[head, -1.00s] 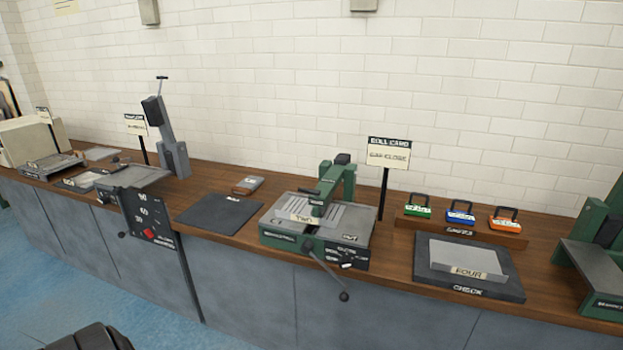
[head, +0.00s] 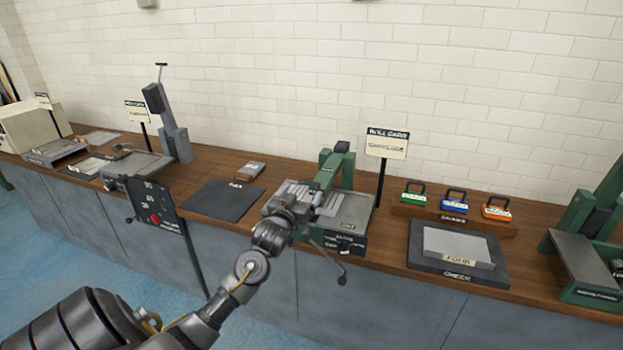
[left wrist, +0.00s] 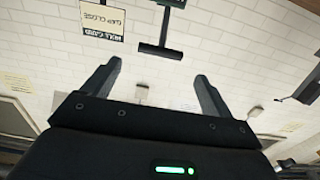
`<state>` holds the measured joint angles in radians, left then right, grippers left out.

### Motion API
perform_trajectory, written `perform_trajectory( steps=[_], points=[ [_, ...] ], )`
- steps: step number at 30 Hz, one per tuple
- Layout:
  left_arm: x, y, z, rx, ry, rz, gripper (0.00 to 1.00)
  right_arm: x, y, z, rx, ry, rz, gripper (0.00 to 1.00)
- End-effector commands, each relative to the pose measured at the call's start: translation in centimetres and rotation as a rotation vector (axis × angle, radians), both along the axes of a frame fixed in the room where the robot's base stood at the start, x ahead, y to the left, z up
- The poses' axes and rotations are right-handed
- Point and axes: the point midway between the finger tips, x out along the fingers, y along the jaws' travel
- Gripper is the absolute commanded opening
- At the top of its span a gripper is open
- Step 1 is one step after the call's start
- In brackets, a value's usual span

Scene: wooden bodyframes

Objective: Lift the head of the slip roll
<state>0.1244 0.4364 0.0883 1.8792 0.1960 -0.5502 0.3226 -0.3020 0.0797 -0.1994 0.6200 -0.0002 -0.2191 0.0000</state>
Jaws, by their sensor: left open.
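The green and grey machine by the roll card sign, which I take for the slip roll (head: 349,213), stands on the wooden bench. Its green head (head: 329,177) slopes forward from a post at the back and sits low over the grey bed. My left gripper (head: 303,200) is in front of the machine's left part and hides some of it; contact is unclear. In the left wrist view the left gripper (left wrist: 159,71) is open with nothing between its fingers. A dark T-shaped bar (left wrist: 160,50) shows beyond the fingers. My right gripper is not in view.
The roll card sign (head: 387,144) stands just behind and right of the machine. A dark mat (head: 222,200) lies to its left. A check plate (head: 425,262) with a grey slab lies to its right, below several coloured gauges (head: 456,202). A grey upright machine (head: 176,140) stands farther left.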

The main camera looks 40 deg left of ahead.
Motion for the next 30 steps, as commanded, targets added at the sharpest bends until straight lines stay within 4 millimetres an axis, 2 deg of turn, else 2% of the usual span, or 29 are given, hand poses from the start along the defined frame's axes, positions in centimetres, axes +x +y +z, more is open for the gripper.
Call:
perform_trajectory(
  steps=[9,15,21,29,30],
  points=[
    [5.6,2.0,0.3,0.001,0.001,0.002,0.85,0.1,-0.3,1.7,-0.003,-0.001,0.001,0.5],
    [8.0,2.8,0.1,0.001,0.001,0.001,0.85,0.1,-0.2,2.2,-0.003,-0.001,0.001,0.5],
    [9.0,3.1,0.0,0.001,0.001,0.0,0.85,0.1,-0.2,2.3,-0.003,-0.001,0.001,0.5],
    [9.0,3.2,0.0,0.001,0.001,0.0,0.85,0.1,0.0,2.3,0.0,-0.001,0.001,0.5],
    [9.0,3.2,0.0,0.001,0.001,0.0,0.8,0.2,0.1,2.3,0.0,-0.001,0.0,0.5]
  ],
)
